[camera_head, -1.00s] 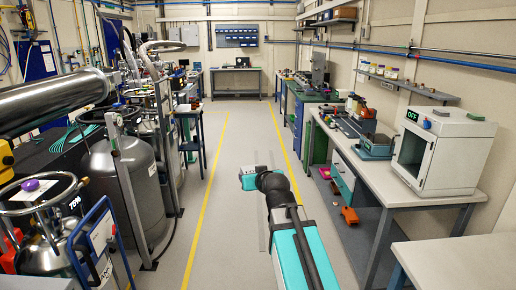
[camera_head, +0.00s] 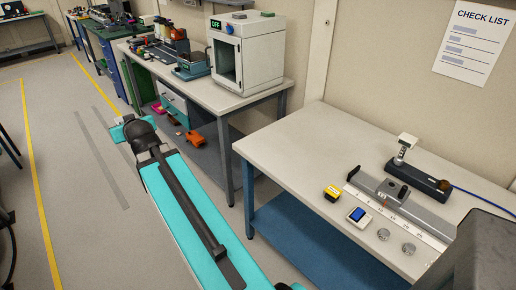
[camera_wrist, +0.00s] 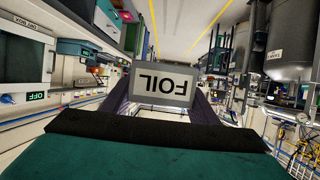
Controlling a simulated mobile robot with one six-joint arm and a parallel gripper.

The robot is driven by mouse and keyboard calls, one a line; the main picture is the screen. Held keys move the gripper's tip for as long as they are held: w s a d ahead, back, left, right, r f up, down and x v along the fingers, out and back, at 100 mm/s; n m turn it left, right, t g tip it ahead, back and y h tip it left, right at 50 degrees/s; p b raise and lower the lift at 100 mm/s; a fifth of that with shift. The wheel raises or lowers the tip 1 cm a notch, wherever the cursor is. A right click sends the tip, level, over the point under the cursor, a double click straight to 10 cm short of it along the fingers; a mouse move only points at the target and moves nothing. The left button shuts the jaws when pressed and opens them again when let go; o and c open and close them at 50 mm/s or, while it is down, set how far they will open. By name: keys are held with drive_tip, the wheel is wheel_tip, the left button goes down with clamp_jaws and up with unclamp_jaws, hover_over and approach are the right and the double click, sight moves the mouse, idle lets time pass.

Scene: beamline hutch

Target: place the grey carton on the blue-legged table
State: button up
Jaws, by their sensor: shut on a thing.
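The grey carton (camera_wrist: 164,78), marked "FOIL", shows upside down in the middle of the wrist view. My gripper (camera_wrist: 162,98) is shut on it, with one dark finger at each side. In the head view my arm reaches forward over the floor, and the carton cannot be made out there. The blue-legged table (camera_head: 290,150) stands at the right in the head view, with a pale top and a blue lower shelf. My gripper is away from this table, beyond its left side.
On the table are a yellow block (camera_head: 333,193), a small meter (camera_head: 359,216), two metal discs, a ruled rail (camera_head: 405,207) and a black device (camera_head: 417,178). The table's left and back top areas are bare. A bench with a white cabinet (camera_head: 247,50) stands behind.

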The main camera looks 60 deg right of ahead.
drive_tip(key=s+d+f+m+g+h+b, duration=0.2)
drive_tip(key=s+d+f+m, duration=0.15)
drive_tip(key=s+d, duration=0.55)
drive_tip(key=s+d+f+m+g+h+b, duration=0.2)
drive_tip(key=s+d+f+h, duration=0.3)
drive_tip(key=d, duration=0.7)
drive_tip(key=s+d+f+m+g+b, duration=0.2)
drive_tip(key=s+d+f+m, duration=0.1)
drive_tip(key=s+d, duration=0.65)
drive_tip(key=s+d+f+m+g+b, duration=0.2)
drive_tip(key=s+d, duration=0.3)
drive_tip(key=s, duration=0.7)
drive_tip(key=s+d+f+m+g+h+b, duration=0.1)
drive_tip(key=s+d+f+m+g+b, duration=0.1)
drive_tip(key=s, duration=1)
drive_tip(key=s+d+f+m+g+b, duration=0.3)
drive_tip(key=s+d+g, duration=0.3)
drive_tip(key=s+d, duration=0.3)
drive_tip(key=shift+s+f+m+h, duration=0.15)
drive_tip(key=shift+s+m, duration=0.3)
drive_tip(key=shift+s, duration=0.25)
drive_tip(key=shift+s+f+m+h, duration=0.15)
drive_tip(key=shift+s+m, duration=0.25)
drive_tip(key=shift+s, duration=0.3)
drive_tip(key=shift+w, duration=0.15)
